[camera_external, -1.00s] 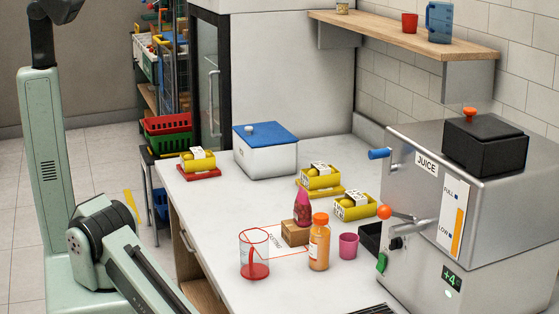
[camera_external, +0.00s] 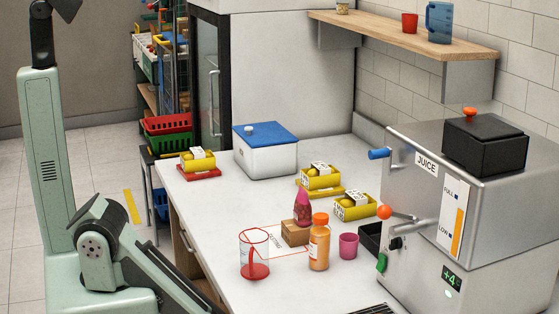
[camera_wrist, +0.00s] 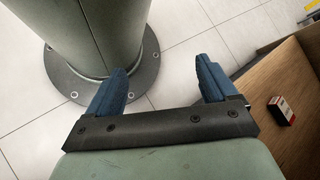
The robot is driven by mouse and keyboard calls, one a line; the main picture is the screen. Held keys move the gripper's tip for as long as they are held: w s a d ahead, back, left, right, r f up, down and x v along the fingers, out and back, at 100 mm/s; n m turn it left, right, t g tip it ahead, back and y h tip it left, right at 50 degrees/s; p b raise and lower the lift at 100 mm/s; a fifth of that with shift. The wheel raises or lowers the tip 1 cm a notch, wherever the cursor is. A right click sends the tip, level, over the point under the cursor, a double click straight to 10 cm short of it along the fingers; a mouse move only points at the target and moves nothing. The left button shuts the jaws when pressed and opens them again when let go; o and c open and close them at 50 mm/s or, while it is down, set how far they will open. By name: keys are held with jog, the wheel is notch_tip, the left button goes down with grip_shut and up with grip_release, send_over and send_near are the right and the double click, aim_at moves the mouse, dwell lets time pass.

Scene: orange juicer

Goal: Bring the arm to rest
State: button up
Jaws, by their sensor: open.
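My gripper (camera_wrist: 160,85) shows in the wrist view with its two blue fingers spread wide apart and nothing between them. It points down toward the tiled floor beside my round base. In the external view my arm is folded at the lower left, beside the counter's left end, and the gripper itself is out of that picture. The juicer (camera_external: 470,190), a steel machine with a black hopper, stands at the right of the counter (camera_external: 215,215).
A pink bottle (camera_external: 302,208) stands by a small brown box (camera_external: 296,234), with a pink cup (camera_external: 348,246) nearby. A white bin with a blue lid (camera_external: 265,158) is farther back. In the wrist view, a wooden compartment (camera_wrist: 295,85) with a small dark red box (camera_wrist: 281,111) lies right of my gripper.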

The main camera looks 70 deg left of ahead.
jog(key=shift+s+a+f+n+h, duration=0.1)
jog(key=shift+a+f+n+h, duration=0.3)
jog(key=shift+h, duration=0.75)
jog(key=shift+a+f+n+h, duration=0.1)
jog(key=shift+f+n+h, duration=0.5)
jog(key=shift+h, duration=0.6)
jog(key=shift+s+a+f+n+h, duration=0.15)
jog(key=shift+f+n+h, duration=0.35)
jog(key=shift+h, duration=0.65)
jog(key=shift+w+f, duration=0.1)
